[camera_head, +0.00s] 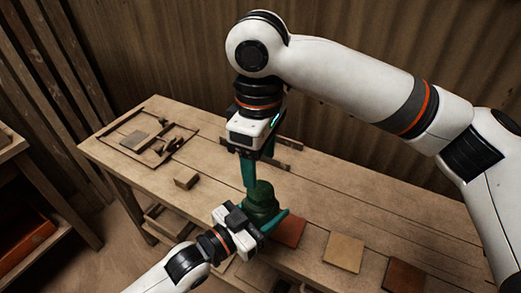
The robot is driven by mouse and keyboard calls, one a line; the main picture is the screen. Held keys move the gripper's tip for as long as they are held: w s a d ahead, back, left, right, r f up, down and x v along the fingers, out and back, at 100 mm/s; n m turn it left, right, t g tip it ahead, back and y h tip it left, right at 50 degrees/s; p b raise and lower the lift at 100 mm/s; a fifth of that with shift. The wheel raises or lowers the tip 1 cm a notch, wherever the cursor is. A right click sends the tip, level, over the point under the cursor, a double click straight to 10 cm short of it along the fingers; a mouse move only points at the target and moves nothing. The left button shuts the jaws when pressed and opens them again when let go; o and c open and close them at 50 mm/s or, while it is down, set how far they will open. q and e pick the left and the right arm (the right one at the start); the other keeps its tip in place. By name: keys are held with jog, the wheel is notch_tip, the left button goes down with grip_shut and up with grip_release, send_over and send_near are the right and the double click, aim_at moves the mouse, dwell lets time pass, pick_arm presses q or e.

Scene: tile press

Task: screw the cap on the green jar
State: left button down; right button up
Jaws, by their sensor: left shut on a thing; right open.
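The green jar (262,208) stands upright near the front edge of the wooden workbench. Its narrower top (263,187) is a similar dark green, and I cannot tell whether this is the cap or the jar's neck. My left gripper (263,218) comes in from the lower left and is shut on the jar's body, with a teal finger along its near right side. My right gripper (259,172) points down from above, open, with its teal fingers just over the jar's top. Its near finger reaches down beside the top; contact is unclear.
Reddish, tan and brown tiles (344,252) lie in a row right of the jar. A small wooden block (186,177) and a framed area (145,139) with a tile lie at the left. A dark low bar (285,165) lies behind the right gripper. The bench's right rear is clear.

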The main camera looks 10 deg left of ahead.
aim_at(261, 189)
jog(key=n, duration=0.4)
jog(key=shift+r+n, duration=0.2)
jog(key=shift+n, duration=0.1)
jog(key=n, duration=0.6)
jog(key=shift+r, duration=0.2)
jog(key=n, duration=0.4)
jog(key=shift+d+r+n, duration=0.1)
jog(key=shift+n, duration=0.3)
jog(key=n, duration=0.6)
jog(key=shift+r, duration=0.2)
jog(key=shift+f, duration=0.1)
jog(key=shift+f, duration=3.95)
jog(key=shift+c, duration=0.4)
